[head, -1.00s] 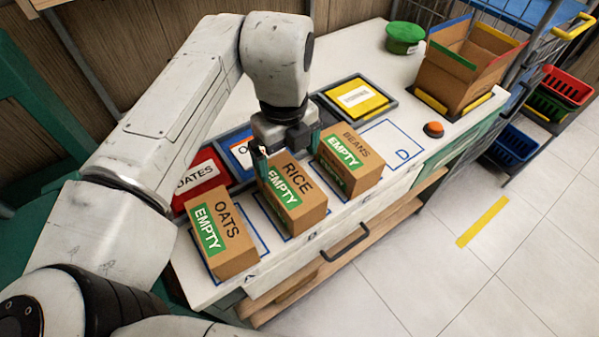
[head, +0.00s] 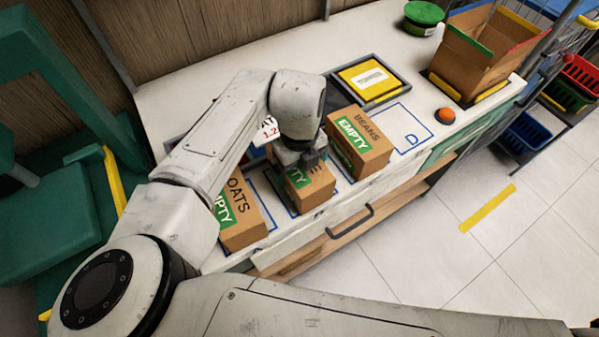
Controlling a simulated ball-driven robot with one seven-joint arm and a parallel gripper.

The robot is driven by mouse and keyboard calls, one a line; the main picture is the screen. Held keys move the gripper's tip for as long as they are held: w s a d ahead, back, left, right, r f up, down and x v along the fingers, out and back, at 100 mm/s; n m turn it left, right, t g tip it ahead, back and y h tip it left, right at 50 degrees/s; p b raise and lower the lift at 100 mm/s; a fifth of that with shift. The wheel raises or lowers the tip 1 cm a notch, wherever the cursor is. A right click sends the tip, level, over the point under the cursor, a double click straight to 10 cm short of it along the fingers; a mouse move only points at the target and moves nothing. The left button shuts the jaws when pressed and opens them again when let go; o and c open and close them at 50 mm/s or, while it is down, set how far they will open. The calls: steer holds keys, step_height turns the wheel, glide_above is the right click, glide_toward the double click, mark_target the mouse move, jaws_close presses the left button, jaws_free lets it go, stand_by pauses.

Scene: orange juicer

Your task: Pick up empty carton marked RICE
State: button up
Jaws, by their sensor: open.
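The RICE carton (head: 316,192) is a brown box with a green EMPTY label, standing on the white counter between the OATS carton (head: 243,232) and the BEANS carton (head: 372,155). My gripper (head: 301,164) is open at the top of the RICE carton. It and my wrist cover most of the word RICE and part of the label. I cannot tell whether the fingers touch the carton or sit on either side of it.
The BEANS and OATS cartons stand close on both sides. My arm hides the counter's left part.

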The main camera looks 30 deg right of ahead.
steer(key=shift+c, duration=0.4)
steer(key=c, duration=0.6)
steer(key=shift+r, duration=0.1)
